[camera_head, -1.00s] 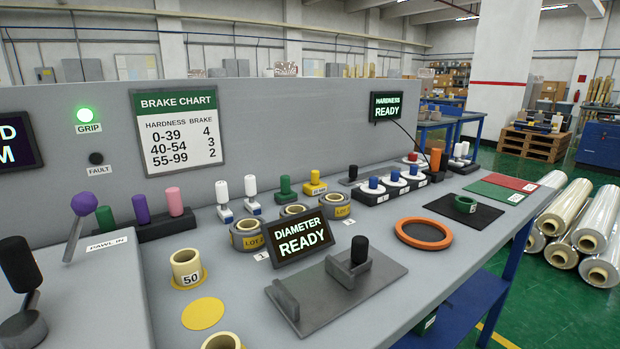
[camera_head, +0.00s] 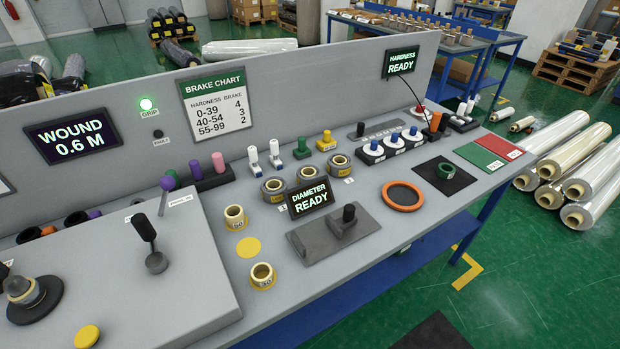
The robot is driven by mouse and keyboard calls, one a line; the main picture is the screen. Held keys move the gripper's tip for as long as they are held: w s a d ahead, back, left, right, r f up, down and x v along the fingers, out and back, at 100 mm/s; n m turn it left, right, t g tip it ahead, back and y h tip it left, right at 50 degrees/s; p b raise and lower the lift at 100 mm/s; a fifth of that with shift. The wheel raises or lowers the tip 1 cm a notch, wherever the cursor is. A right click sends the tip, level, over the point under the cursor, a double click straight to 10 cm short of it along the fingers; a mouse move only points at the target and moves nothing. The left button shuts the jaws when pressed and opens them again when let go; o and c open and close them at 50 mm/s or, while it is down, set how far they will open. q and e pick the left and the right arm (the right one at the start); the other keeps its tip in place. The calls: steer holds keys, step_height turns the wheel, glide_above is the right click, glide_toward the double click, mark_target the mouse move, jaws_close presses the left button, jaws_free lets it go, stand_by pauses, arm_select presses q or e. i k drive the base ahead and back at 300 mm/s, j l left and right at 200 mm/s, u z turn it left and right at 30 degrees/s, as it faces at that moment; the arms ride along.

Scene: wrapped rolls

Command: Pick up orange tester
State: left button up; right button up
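The orange tester (camera_head: 435,122) is a small upright orange cylinder at the far right end of the bench, beside a row of blue-topped white discs. A thin black cable runs down to it from the HARDNESS READY display (camera_head: 401,62). It looks small at this distance. Neither of my grippers is in view, and nothing touches the tester.
An orange ring (camera_head: 389,202) lies nearer on the bench. Clear foil rolls (camera_head: 583,178) lie on the floor.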

mark_target(434, 123)
steer(key=i+l+u, duration=0.15)
steer(key=l+u, duration=0.2)
steer(key=l, duration=0.8)
steer(key=l+u, duration=0.35)
steer(key=l, duration=0.75)
steer(key=k+l+u, duration=0.1)
steer(key=l+u, duration=0.25)
steer(key=l, duration=0.8)
